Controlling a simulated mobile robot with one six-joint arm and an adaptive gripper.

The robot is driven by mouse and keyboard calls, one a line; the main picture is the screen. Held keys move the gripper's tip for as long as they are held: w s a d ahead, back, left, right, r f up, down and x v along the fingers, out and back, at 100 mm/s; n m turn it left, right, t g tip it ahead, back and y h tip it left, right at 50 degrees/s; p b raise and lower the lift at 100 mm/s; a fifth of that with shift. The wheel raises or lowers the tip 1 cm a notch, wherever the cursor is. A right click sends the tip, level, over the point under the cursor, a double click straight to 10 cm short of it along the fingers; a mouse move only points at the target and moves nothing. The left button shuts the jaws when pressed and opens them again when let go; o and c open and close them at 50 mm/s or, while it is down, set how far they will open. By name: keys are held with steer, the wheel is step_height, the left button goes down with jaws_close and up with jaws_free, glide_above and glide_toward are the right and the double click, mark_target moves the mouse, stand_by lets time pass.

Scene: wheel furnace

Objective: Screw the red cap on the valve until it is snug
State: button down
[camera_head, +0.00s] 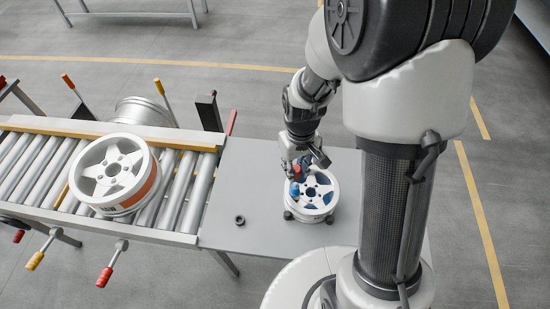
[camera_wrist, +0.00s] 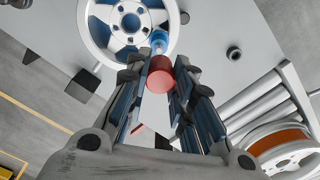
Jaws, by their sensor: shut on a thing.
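The red cap (camera_wrist: 160,80) is between the two fingers of my gripper (camera_wrist: 160,66), which is shut on it. The blue valve (camera_wrist: 160,40) is just beyond the cap, at the rim of the white wheel (camera_wrist: 97,22). Cap and valve look lined up in the wrist view; I cannot tell whether they touch. In the head view my gripper (camera_head: 298,175) is at the upper left of the wheel (camera_head: 327,198), beside the blue valve (camera_head: 294,188). The red cap (camera_head: 304,171) is partly hidden by the fingers there.
The wheel sits on dark supports on a grey table (camera_head: 262,170). A dark ring-shaped part (camera_head: 240,220) lies left of it on bare tabletop. Further left, a roller conveyor (camera_head: 35,155) carries another wheel (camera_head: 103,172) with an orange band. Red- and yellow-tipped levers (camera_head: 104,277) line the conveyor.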

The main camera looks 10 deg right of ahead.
mark_target(297, 176)
steer(key=shift+s+d+r, duration=0.2)
steer(key=shift+s+d, duration=0.05)
steer(key=shift+f, duration=0.15)
steer(key=shift+f+b, duration=1.3)
steer(key=shift+f, duration=0.2)
steer(key=shift+f, duration=0.2)
steer(key=shift+f+b, duration=0.4)
steer(key=shift+b, duration=0.05)
steer(key=shift+f, duration=0.15)
stand_by(0.5)
steer(key=c, duration=1.9)
jaws_free()
jaws_close()
